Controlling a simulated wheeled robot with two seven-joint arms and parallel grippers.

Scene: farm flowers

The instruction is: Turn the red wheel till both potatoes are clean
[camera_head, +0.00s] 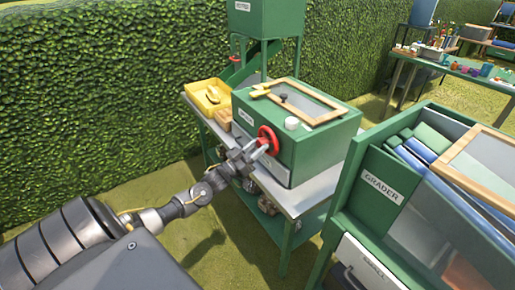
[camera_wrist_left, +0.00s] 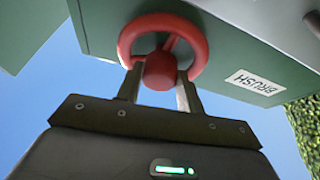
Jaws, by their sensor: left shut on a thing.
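The red wheel (camera_head: 268,140) is on the front of the green brush box (camera_head: 315,153), which stands on a metal-topped table. In the left wrist view the wheel (camera_wrist_left: 200,50) shows close up, with its round red hub (camera_wrist_left: 160,71) between my two fingers. My left gripper (camera_head: 256,149) is at the wheel and shut on it; in the wrist view the gripper (camera_wrist_left: 159,88) has a finger on each side of the hub. The potatoes are not visible; the box's framed lid (camera_head: 318,103) shows none clearly. My right gripper is not in view.
A yellow tray (camera_head: 198,101) sits on the table left of the box. A green grader (camera_head: 350,192) stands close at the right. A tall green hopper (camera_head: 262,20) is behind, against a hedge (camera_head: 90,80). Grass (camera_head: 215,250) lies open in front.

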